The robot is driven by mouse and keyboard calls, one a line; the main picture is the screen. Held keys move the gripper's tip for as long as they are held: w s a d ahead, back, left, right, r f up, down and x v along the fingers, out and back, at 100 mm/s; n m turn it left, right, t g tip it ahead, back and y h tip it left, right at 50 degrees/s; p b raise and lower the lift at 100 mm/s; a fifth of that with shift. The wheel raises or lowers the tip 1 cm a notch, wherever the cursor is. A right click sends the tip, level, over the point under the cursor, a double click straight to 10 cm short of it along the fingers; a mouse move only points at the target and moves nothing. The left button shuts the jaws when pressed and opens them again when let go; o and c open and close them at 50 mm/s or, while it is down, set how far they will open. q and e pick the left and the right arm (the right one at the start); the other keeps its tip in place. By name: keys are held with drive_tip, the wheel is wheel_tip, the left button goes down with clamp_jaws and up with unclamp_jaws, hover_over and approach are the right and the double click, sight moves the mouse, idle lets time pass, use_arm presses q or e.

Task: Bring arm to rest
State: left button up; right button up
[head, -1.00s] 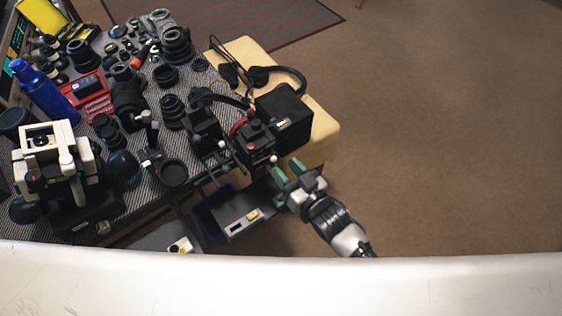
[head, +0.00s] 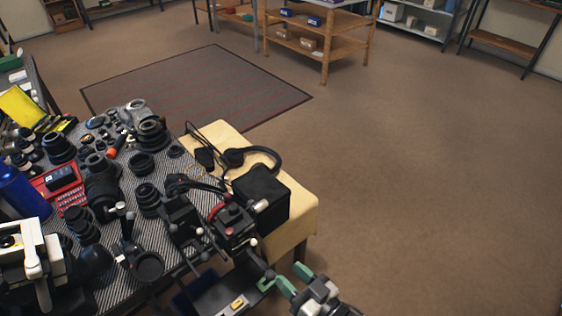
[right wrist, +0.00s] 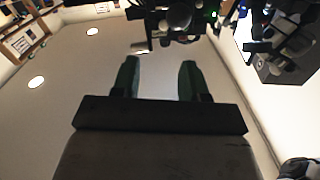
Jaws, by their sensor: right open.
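My right gripper (head: 290,281) is at the bottom of the head view, just right of the table's near corner. Its green fingers are apart with nothing between them. In the right wrist view the two green fingers (right wrist: 159,78) also stand apart and empty, with the ceiling behind them.
A striped work table (head: 110,285) at left is crowded with lenses, a red case (head: 62,188), a blue bottle (head: 22,192) and clamp stands. A black box (head: 262,195) and headphones (head: 250,155) sit on a cream surface (head: 305,210) beside it. Brown floor at right is clear.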

drive_tip(key=s+d+f+m+g+h, duration=0.15)
drive_tip(key=d+f, duration=0.25)
drive_tip(key=f, duration=0.4)
drive_tip(key=s+d+f+g+h, duration=0.2)
drive_tip(key=d+f+h, duration=0.1)
drive_tip(key=f, duration=0.5)
drive_tip(key=s+d+f+g+h, duration=0.1)
drive_tip(key=d+f+h, duration=0.25)
drive_tip(key=f, duration=0.45)
drive_tip(key=s+d+f+g+h, duration=0.1)
drive_tip(key=s+d+f+g, duration=0.1)
drive_tip(key=s+f, duration=0.3)
drive_tip(key=s+d+f+m+g+h, duration=0.1)
drive_tip(key=s+d+f+g, duration=0.2)
drive_tip(key=s, duration=0.8)
drive_tip(key=s+d+f+g+h, duration=0.1)
drive_tip(key=s+d+f+g, duration=0.1)
drive_tip(key=s+f, duration=0.5)
drive_tip(key=shift+s+d+g, duration=0.2)
drive_tip(key=shift+s+g, duration=0.65)
drive_tip(key=shift+w, duration=0.1)
